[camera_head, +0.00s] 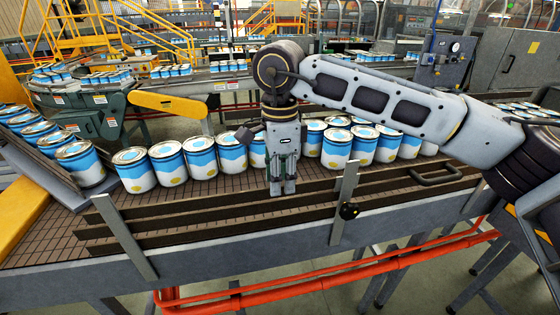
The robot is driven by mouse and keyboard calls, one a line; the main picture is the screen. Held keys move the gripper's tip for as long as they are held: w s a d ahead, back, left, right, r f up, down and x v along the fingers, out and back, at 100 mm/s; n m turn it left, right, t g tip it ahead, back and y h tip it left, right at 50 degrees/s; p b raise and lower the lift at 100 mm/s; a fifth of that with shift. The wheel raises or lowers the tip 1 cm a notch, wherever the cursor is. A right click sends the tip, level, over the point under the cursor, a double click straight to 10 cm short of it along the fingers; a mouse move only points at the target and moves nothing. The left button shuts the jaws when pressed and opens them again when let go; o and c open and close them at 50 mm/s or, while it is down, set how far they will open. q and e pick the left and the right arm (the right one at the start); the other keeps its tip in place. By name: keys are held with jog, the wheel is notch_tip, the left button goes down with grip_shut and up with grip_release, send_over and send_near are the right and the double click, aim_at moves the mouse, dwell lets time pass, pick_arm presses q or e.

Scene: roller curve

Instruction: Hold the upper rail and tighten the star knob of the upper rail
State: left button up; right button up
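The brown upper rail (200,199) runs along the near side of the conveyor, above other parallel rails. A grey upright bracket (344,200) crosses the rails right of centre. My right gripper (283,187) points down at the rails, left of the bracket and knob. Its fingertips are close together and overlap the upper rail in the picture. Whether they grip it or hang in front of it cannot be told. My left gripper is not in view.
Blue-and-white cans (168,160) stand in a row on the conveyor behind the rails. Another slanted bracket (124,236) crosses the rails at the left. A dark handle (436,176) lies at the right. Red pipes (330,280) run below the conveyor frame.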

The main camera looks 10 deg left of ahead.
jog(key=shift+f, duration=1.35)
grip_shut()
jog(key=shift+r+p, duration=0.4)
jog(key=shift+r, duration=0.25)
jog(key=shift+r+p, duration=0.85)
jog(key=shift+r, duration=1.15)
jog(key=shift+b, duration=0.55)
dwell(2.5)
